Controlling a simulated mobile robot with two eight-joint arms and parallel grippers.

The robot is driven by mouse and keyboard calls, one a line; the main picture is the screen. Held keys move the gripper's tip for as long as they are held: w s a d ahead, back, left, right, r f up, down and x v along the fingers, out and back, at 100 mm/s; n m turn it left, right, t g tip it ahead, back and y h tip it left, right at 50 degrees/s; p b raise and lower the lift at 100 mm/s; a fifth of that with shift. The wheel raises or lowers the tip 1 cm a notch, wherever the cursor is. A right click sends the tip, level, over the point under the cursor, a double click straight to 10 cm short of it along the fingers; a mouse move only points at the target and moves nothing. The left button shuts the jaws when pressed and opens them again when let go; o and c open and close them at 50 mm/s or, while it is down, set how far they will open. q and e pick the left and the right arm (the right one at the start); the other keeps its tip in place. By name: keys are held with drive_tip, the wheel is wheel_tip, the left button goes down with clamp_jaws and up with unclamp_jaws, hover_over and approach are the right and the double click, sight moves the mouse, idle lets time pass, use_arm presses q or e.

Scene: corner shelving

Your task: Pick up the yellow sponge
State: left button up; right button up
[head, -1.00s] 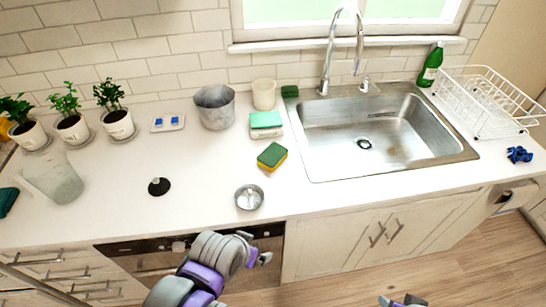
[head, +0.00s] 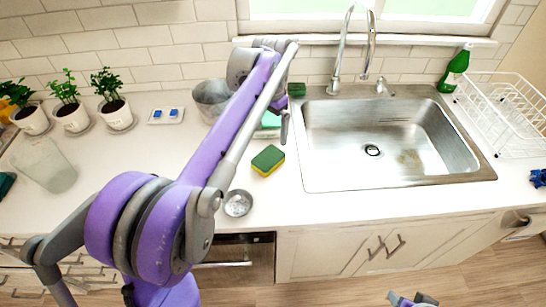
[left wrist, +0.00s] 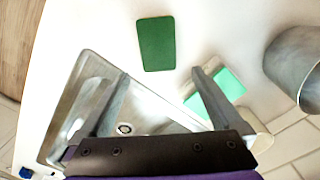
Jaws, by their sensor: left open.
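The yellow sponge (head: 268,160), with a green top and yellow side, lies flat on the white counter left of the sink. In the left wrist view its green face (left wrist: 156,44) shows beyond and between the fingertips. My left gripper (head: 285,122) is above the counter behind the sponge in the head view, partly hidden by my own arm. In the left wrist view my left gripper (left wrist: 160,72) is open and empty, its fingers apart. Part of my right gripper (head: 412,300) shows at the bottom edge; its jaws cannot be made out.
The steel sink (head: 480,178) is right of the sponge. A small metal bowl (head: 238,203) stands in front of it. A metal pot (head: 210,98), partly covered by my arm, and a mint-and-white block (left wrist: 232,83) are nearby. A dish rack (head: 505,110) stands far right.

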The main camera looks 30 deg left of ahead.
sight(270, 156)
use_arm(q)
drive_tip(key=f, duration=0.7)
drive_tip(key=s+f, duration=0.1)
drive_tip(key=f, duration=0.2)
drive_tip(key=shift+f, duration=0.2)
drive_tip(key=shift+c, duration=0.2)
drive_tip(key=c, duration=1.2)
wheel_tip(270, 156, up, 10)
drive_tip(key=shift+r, duration=0.1)
drive_tip(key=shift+c, duration=0.2)
